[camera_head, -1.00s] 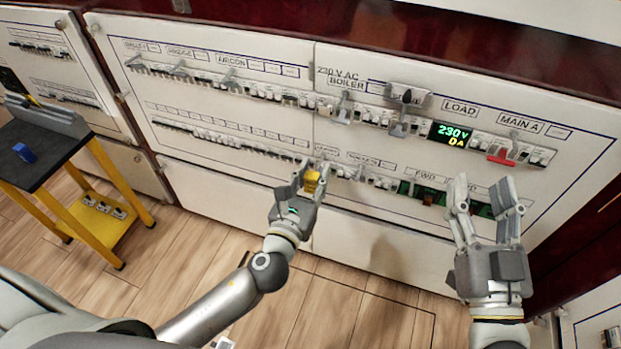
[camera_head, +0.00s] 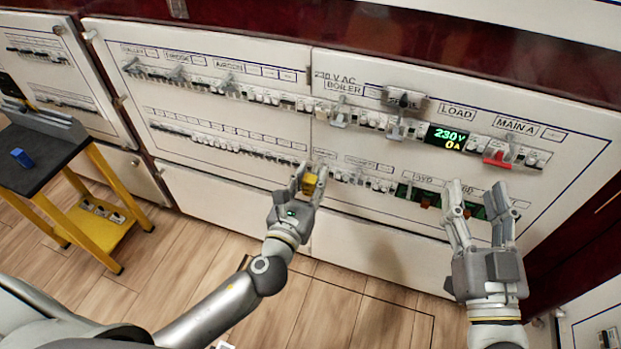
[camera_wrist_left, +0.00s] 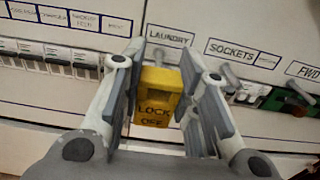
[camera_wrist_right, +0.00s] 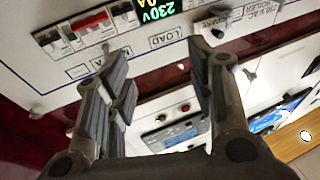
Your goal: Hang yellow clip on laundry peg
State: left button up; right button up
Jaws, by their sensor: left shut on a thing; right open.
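The yellow clip (camera_head: 310,183) is held between the fingers of my left gripper (camera_head: 309,178), in front of the lower breaker row. In the left wrist view the clip (camera_wrist_left: 157,95) reads "LOCK OFF" and hangs upright between the fingers. The laundry label (camera_wrist_left: 171,36) is just above and behind it. The laundry peg (camera_wrist_left: 158,56) shows only in part above the clip; I cannot tell whether they touch. My right gripper (camera_head: 480,205) is open and empty, in front of the lower right of the panel.
Pegs line the upper row beside a lit 230V display (camera_head: 447,137) and a red switch (camera_head: 497,157). The sockets peg (camera_wrist_left: 230,75) is close to the right of my left gripper. A black-topped yellow cart (camera_head: 60,165) with a blue item (camera_head: 21,157) stands at left.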

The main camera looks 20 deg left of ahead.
aim_at(312, 176)
jog(key=shift+f+g, duration=0.4)
jog(key=shift+f, duration=0.2)
jog(key=shift+d, duration=0.1)
dwell(0.5)
pick_arm(q)
jog(key=shift+p, duration=0.3)
pick_arm(e)
jog(key=shift+w+f+g, duration=0.1)
jog(key=shift+f+g, duration=0.4)
jog(key=shift+f, duration=0.35)
jog(key=shift+d+f+h, duration=0.1)
jog(key=shift+f+h, duration=0.05)
jog(key=shift+h, duration=0.15)
jog(key=shift+d+f+g, duration=0.15)
jog(key=shift+f+g, duration=0.25)
jog(key=shift+f, duration=0.35)
pick_arm(q)
jog(key=shift+w+p, duration=0.3)
jog(key=shift+w, duration=0.05)
pick_arm(e)
jog(key=shift+f, duration=0.15)
